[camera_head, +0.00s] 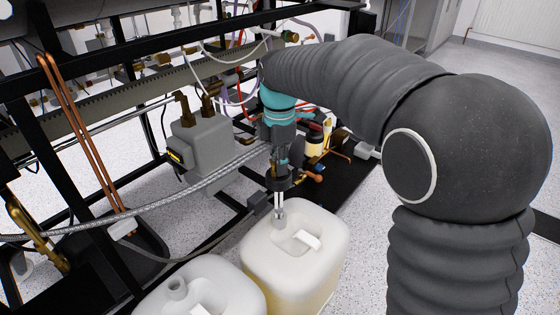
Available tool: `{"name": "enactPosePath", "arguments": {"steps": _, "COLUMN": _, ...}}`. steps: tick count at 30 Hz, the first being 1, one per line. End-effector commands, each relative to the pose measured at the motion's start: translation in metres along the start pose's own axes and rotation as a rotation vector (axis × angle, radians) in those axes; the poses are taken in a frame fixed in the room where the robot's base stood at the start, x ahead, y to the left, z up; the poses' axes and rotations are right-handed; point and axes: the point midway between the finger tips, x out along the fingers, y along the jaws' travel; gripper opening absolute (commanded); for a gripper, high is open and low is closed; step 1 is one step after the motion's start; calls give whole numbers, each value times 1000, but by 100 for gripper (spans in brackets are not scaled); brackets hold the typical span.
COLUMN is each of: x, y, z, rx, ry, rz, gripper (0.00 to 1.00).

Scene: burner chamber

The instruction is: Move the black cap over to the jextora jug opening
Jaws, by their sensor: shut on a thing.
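My gripper (281,163) hangs from the teal wrist near the middle of the view and points down. It is shut on the black cap (278,183), a dark round piece with thin light tubes (279,205) below it. The cap is above the neck of the right white jug (322,250). The lower ends of the tubes are at that jug's opening (279,219); whether they reach inside cannot be told. A second white jug (235,280) stands at the front left with its neck (177,287) uncovered. No jug name is readable.
A black frame (100,150) with copper pipes (85,140) fills the left. A grey pump-like box (203,150) stands left of my gripper. A braided hose (130,219) runs toward the gripper. Speckled floor (365,265) is free right of the jugs.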

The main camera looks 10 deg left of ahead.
Motion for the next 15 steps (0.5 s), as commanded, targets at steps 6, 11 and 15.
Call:
{"name": "enactPosePath", "arguments": {"steps": 6, "x": 6, "y": 0, "z": 0, "rx": 0, "ry": 0, "rz": 0, "gripper": 0}}
{"name": "enactPosePath", "arguments": {"steps": 11, "x": 10, "y": 0, "z": 0, "rx": 0, "ry": 0, "rz": 0, "gripper": 0}}
{"name": "enactPosePath", "arguments": {"steps": 15, "x": 14, "y": 0, "z": 0, "rx": 0, "ry": 0, "rz": 0, "gripper": 0}}
